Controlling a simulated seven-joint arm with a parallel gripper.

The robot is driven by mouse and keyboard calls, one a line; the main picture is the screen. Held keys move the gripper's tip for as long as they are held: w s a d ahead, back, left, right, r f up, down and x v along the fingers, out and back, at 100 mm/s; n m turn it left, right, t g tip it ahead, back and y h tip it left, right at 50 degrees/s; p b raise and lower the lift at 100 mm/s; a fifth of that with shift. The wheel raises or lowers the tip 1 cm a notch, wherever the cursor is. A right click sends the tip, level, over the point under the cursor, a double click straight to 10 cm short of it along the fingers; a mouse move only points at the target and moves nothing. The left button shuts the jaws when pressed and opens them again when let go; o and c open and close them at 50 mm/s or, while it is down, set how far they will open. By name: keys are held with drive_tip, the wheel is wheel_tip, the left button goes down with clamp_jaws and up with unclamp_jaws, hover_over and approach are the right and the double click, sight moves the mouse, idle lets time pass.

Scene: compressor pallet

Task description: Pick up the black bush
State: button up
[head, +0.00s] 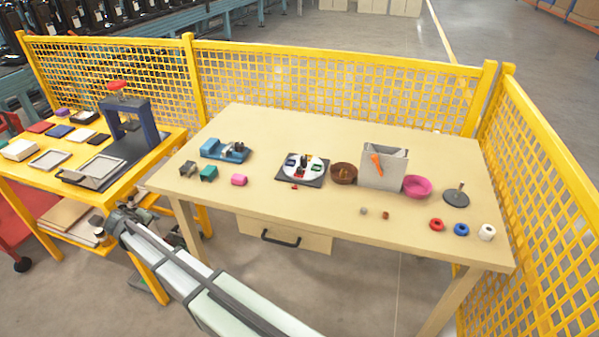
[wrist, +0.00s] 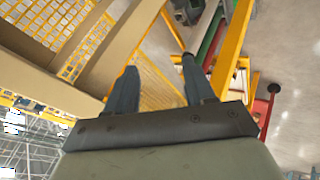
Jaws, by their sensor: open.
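I cannot pick out a black bush with certainty. A dark grey block (head: 188,168) lies at the left end of the beige table, beside a teal block (head: 208,173) and a pink one (head: 239,180). A small grey piece (head: 363,211) and a small brown piece (head: 386,215) lie near the front edge. My gripper (wrist: 157,82) is open and empty in the wrist view, its two fingers apart. In the head view my arm reaches to the table's front left, below the top; its fingers are not clear there. The wrist view shows none of the small parts.
The beige table (head: 310,207) also holds a blue vise (head: 225,150), a round white dial (head: 304,167), a brown bowl (head: 344,173), a grey bin (head: 383,175), a pink bowl (head: 417,186) and several rings at right. A yellow table (head: 20,185) stands left. Yellow mesh fences (head: 330,90) enclose the back and right.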

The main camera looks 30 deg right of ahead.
drive_tip(key=w+a+r+t, duration=0.1)
drive_tip(key=w+a+r, duration=0.2)
drive_tip(key=r, duration=0.3)
drive_tip(key=w+a+r+t, duration=0.1)
drive_tip(key=w+a+r, duration=0.15)
drive_tip(key=r, duration=0.35)
drive_tip(key=w+d+r+m, duration=0.3)
drive_tip(key=d+r+m, duration=0.1)
drive_tip(key=d+r, duration=0.15)
drive_tip(key=d+r+m+g+h, duration=0.1)
drive_tip(key=d+m+g, duration=0.15)
drive_tip(key=d, duration=0.55)
drive_tip(key=d+r+m+g, duration=0.1)
drive_tip(key=d+m, duration=0.2)
drive_tip(key=d, duration=0.5)
wheel_tip(320, 180, up, 8)
drive_tip(key=m+g+y, duration=0.4)
drive_tip(key=m+g, duration=0.2)
drive_tip(key=m, duration=1)
hover_over(300, 168)
drive_tip(key=shift+n, duration=0.25)
wheel_tip(300, 168, down, 8)
drive_tip(key=shift+w+d+f, duration=0.1)
drive_tip(key=shift+w, duration=0.05)
drive_tip(key=shift+f, duration=2.65)
clamp_jaws()
